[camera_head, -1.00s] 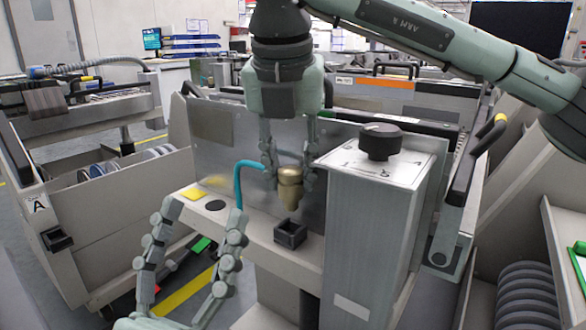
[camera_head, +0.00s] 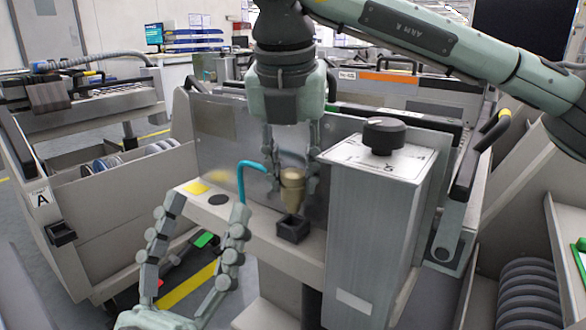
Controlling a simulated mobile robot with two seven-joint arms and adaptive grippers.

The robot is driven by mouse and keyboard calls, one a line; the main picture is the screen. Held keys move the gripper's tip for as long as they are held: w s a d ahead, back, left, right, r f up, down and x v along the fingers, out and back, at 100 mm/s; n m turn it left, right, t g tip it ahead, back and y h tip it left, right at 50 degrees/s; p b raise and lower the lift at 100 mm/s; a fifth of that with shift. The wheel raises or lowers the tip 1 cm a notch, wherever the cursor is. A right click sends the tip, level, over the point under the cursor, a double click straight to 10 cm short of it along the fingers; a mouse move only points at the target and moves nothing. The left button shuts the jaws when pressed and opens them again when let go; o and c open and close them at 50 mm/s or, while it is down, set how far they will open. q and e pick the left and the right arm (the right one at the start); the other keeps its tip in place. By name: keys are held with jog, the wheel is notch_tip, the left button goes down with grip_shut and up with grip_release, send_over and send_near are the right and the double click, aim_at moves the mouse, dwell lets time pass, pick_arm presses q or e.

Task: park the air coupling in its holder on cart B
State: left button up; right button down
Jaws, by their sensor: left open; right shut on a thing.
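The air coupling (camera_head: 292,191) is a brass-coloured stepped fitting with a teal hose (camera_head: 241,178) beside it. My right gripper (camera_head: 292,172) is shut on its upper part and points down. The coupling hangs upright, its lower end just above or at the mouth of the holder (camera_head: 293,228), a small dark square cup on the front ledge of a cart (camera_head: 262,226). I cannot tell whether it has entered the cup. No letter B shows on this cart. My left gripper (camera_head: 203,213) is open and empty, low in front of the ledge, left of the holder.
A grey box with a black knob (camera_head: 384,135) stands close right of the holder. The ledge carries a yellow pad (camera_head: 196,188) and a dark disc (camera_head: 218,199). Cart A (camera_head: 40,199), with its own dark cup (camera_head: 60,233), stands at the left.

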aim_at(293, 193)
jog(key=shift+f, duration=1.65)
dwell(0.6)
jog(key=c, duration=1.1)
grip_release()
jog(key=shift+o, duration=0.2)
